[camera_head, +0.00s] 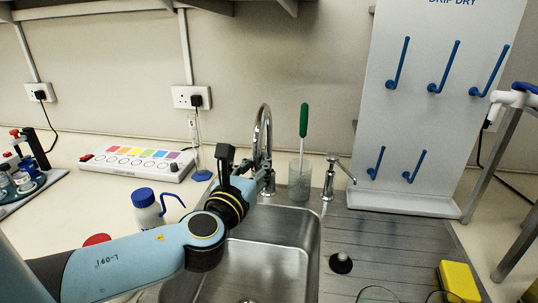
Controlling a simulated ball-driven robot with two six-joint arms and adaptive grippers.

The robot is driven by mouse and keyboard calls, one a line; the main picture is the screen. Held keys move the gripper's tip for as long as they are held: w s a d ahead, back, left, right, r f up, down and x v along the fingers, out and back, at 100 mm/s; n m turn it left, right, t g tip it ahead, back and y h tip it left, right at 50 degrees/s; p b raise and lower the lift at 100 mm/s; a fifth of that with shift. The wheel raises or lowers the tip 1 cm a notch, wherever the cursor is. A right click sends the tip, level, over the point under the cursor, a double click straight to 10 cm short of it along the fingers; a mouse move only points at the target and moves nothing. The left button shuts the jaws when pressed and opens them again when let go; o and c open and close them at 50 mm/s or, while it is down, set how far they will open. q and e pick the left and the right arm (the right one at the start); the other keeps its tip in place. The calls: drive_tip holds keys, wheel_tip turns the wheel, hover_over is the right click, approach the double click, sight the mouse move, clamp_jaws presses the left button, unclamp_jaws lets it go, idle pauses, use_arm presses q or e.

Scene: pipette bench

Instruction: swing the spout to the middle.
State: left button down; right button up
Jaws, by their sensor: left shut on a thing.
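The chrome gooseneck spout (263,120) rises behind the sink (262,267) at its back edge, its arch seen nearly edge-on. My left arm reaches in from the lower left across the sink's left side. My left gripper (253,168) is at the spout's lower front part and is shut on it; the wrist and gripper body hide part of the spout and the fingertips. My right gripper is not in view.
A glass beaker with a green-handled brush (304,120) and a small chrome tap (332,177) stand right of the spout. A white wash bottle (148,211) stands close beside my left arm. A black stopper (341,263) and yellow sponge (459,282) lie on the drainer.

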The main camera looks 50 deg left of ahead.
use_arm(q)
drive_tip(key=shift+s+a+f+h, duration=0.2)
drive_tip(key=shift+s+f+h, duration=0.05)
drive_tip(key=shift+s+h, duration=0.1)
drive_tip(key=c, duration=1.2)
unclamp_jaws()
drive_tip(key=shift+s+r, duration=0.15)
drive_tip(key=shift+r, duration=0.05)
drive_tip(key=v, duration=1.1)
drive_tip(key=shift+s+d+f, duration=0.2)
drive_tip(key=shift+s+d, duration=0.05)
drive_tip(key=shift+s, duration=0.1)
